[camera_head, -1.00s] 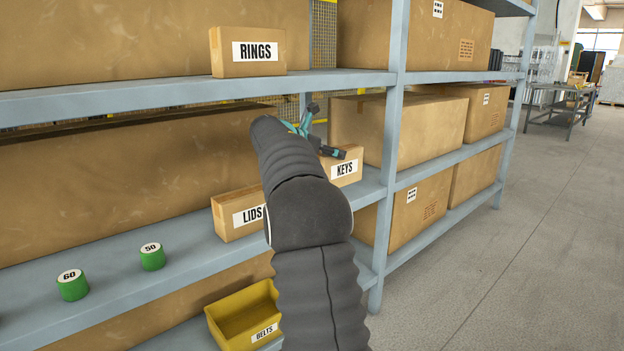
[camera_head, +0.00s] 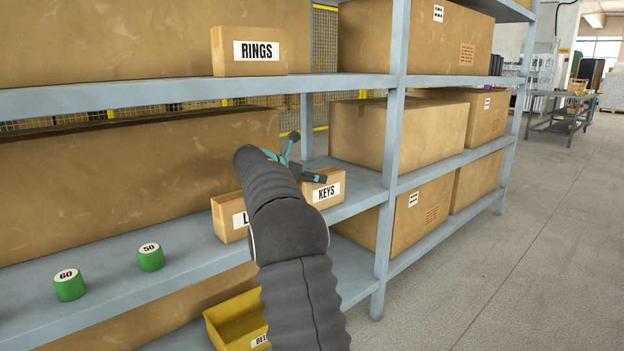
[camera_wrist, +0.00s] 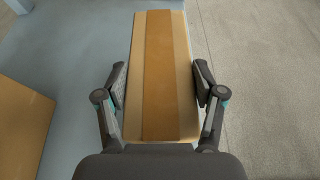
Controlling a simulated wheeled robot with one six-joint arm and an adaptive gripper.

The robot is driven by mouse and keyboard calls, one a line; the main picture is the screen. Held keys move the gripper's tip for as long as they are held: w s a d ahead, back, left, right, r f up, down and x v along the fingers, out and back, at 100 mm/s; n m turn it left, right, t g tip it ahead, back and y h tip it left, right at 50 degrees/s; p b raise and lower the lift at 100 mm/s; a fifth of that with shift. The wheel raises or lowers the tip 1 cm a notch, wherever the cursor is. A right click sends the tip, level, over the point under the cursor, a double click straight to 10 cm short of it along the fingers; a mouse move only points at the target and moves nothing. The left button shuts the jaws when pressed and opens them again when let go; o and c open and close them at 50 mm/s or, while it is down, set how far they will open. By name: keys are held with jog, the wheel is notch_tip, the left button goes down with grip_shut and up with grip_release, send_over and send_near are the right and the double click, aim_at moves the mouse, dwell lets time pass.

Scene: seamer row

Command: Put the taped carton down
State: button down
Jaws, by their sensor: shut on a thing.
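The taped carton, labelled KEYS (camera_head: 327,192), is a small tan box with a brown tape strip along its top. In the wrist view the taped carton (camera_wrist: 160,45) lies lengthwise between the two fingers. My gripper (camera_head: 304,160) is shut on its sides; in the wrist view my gripper (camera_wrist: 160,88) has one finger against each side. The carton is at the front edge of the middle shelf (camera_head: 110,262), right of the LIDS carton. I cannot tell whether its underside touches the shelf. My arm hides part of it.
The LIDS carton (camera_head: 229,220) is partly behind my arm. Green cylinders marked 60 (camera_head: 69,285) and 50 (camera_head: 151,257) stand farther left. A shelf post (camera_head: 388,200) rises to the right. The RINGS carton (camera_head: 250,52) is on the shelf above; a yellow bin (camera_head: 235,320) is below.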

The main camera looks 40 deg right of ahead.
jog(key=shift+c, duration=0.7)
grip_release()
jog(key=shift+a+r, duration=0.15)
jog(key=shift+r, duration=0.05)
jog(key=p+v, duration=0.1)
jog(key=v, duration=1)
jog(key=shift+a+p, duration=0.3)
jog(key=shift+a, duration=0.05)
